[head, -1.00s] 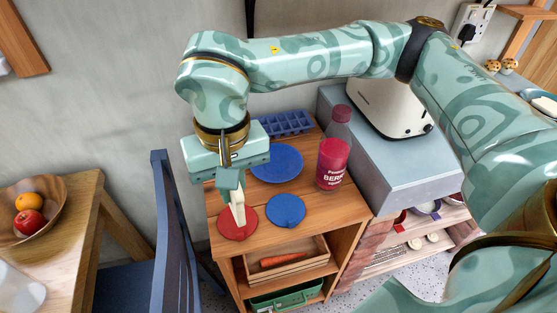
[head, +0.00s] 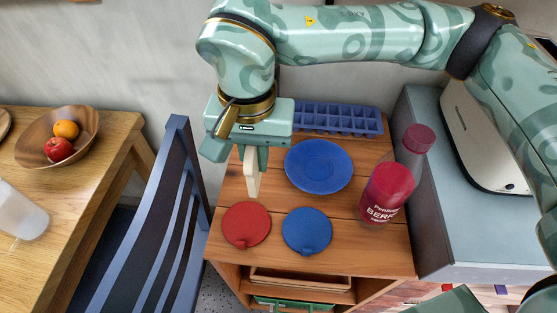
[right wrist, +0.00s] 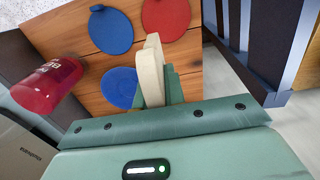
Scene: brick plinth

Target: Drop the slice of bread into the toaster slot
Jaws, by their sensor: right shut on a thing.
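The slice of bread (head: 251,175) is pale cream and hangs edge-on from my right gripper (head: 249,152), above the wooden shelf unit, behind the red disc in the head view. In the right wrist view the bread (right wrist: 151,75) stands upright between the fingers (right wrist: 158,95), which are shut on it. The toaster (head: 487,135) is a cream-white body at the right of the head view, partly behind my arm; its slot does not show. A corner of it appears at lower left in the wrist view (right wrist: 22,155). My left gripper is not in view.
The wooden shelf top (head: 375,250) holds a red disc (head: 246,224), blue disc (head: 307,231), blue plate (head: 318,166), ice tray (head: 335,117) and berry bottle (head: 387,190). The toaster stands on a grey plinth (head: 430,190). A blue chair (head: 150,230) is at left.

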